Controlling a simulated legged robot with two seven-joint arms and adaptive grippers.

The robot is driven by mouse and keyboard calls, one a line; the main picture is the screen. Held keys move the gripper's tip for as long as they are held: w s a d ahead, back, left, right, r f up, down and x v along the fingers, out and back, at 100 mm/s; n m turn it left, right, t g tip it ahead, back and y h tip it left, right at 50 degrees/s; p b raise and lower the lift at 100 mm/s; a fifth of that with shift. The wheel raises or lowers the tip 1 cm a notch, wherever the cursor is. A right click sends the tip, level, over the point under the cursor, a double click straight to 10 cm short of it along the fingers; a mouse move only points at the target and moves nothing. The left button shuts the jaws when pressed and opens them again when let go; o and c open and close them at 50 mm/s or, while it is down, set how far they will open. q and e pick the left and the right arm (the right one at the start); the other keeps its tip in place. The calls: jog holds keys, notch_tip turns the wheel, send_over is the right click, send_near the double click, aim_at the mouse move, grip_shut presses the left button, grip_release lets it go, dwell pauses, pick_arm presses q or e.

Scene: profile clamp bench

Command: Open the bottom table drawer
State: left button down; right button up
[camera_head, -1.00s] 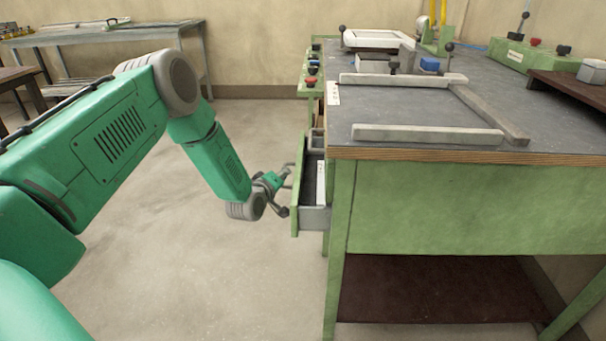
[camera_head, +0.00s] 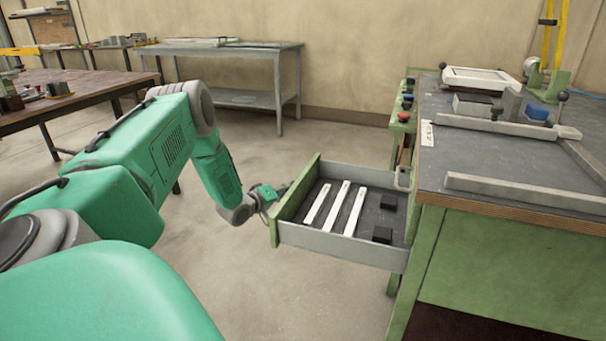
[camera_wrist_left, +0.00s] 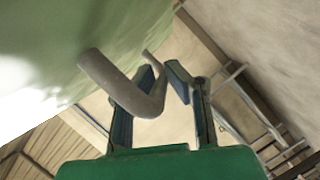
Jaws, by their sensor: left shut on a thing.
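A drawer (camera_head: 292,237) with a green front and grey sides is pulled well out of the left side of the green workbench (camera_head: 520,262). Its inside shows. I cannot tell from these views whether it is the bottom one. My left gripper (camera_head: 277,190) is at the outer face of the drawer front. In the left wrist view, the grey bar handle (camera_wrist_left: 128,93) on the green front passes between the two fingers of my left gripper (camera_wrist_left: 165,78), which is shut on it. In the head view the drawer front hides the handle. My right gripper is not in view.
Three white strips (camera_head: 335,210) and dark blocks (camera_head: 388,202) lie in the drawer. Grey bars (camera_head: 525,193) lie on the bench top. A grey table (camera_head: 235,50) stands at the back, and a brown table (camera_head: 75,87) at the far left. The floor left of the drawer is clear.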

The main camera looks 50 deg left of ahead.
pick_arm(q)
jog(key=shift+s+a+f, duration=0.15)
jog(key=shift+s+a, duration=0.65)
jog(key=shift+a, duration=0.3)
jog(key=c, duration=1.6)
grip_release()
jog(key=shift+w, duration=0.1)
jog(key=v, duration=1.2)
jog(key=shift+f, duration=0.15)
